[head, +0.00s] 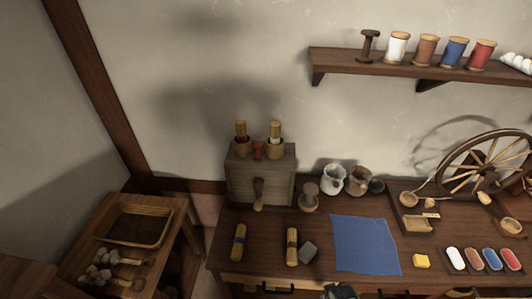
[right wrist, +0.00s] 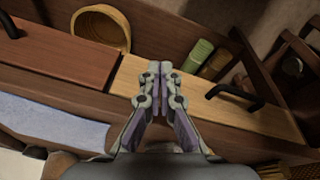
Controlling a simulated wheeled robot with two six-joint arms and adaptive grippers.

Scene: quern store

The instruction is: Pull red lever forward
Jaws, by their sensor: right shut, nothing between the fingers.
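A small red piece (head: 257,150), which looks like the red lever, stands on top of a grey-brown wooden box (head: 262,180) at the back of the bench. It sits between two small wooden cups (head: 241,139) holding rolled items. A brown wooden handle (head: 258,193) shows on the box front. My right gripper (right wrist: 158,68) is shut and empty in the right wrist view, over a light wooden drawer front. In the head view only part of my right arm (head: 340,291) shows at the bottom edge, well away from the red piece. My left gripper is not in view.
The bench holds a blue cloth (head: 366,245), two wooden rolls (head: 239,243), a grey block (head: 308,251), jugs (head: 333,179) and a spinning wheel (head: 490,165). A shelf (head: 420,72) carries spools. In the right wrist view, a dark handle (right wrist: 231,91) and a basket (right wrist: 101,27) lie near my gripper.

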